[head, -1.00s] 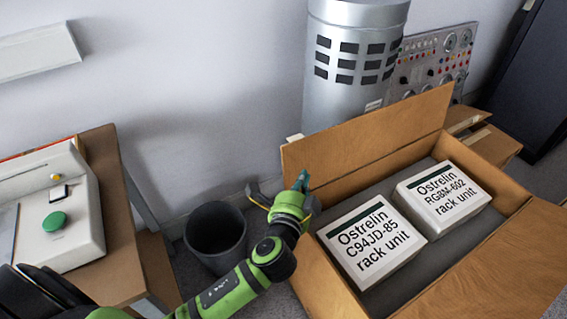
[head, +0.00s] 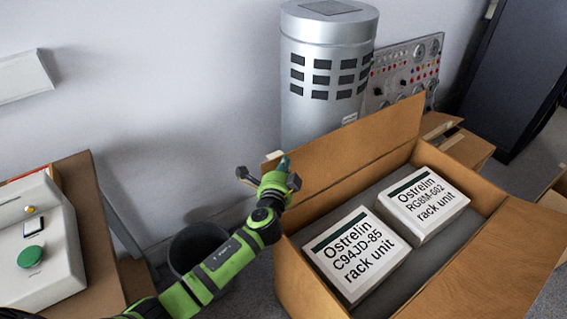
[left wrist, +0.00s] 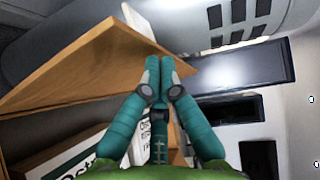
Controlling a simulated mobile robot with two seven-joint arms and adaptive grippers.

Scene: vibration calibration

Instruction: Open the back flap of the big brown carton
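The big brown carton (head: 310,278) stands open at the right in the head view, with two white rack units (head: 357,254) (head: 423,205) inside. Its back flap (head: 350,150) stands up, leaning back, along the far edge. My left gripper (head: 284,163) is at the flap's left end, near its upper corner. In the left wrist view the fingers (left wrist: 166,68) are closed together, with the flap (left wrist: 85,70) beside and beyond the tips. I see no board between them; whether they touch the flap I cannot tell. My right gripper is not in view.
A silver cylinder (head: 325,95) stands behind the flap, with a control panel (head: 408,75) beside it. A dark bin (head: 197,250) is on the floor left of the carton. A desk (head: 85,190) with a cream device (head: 40,245) is at the left.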

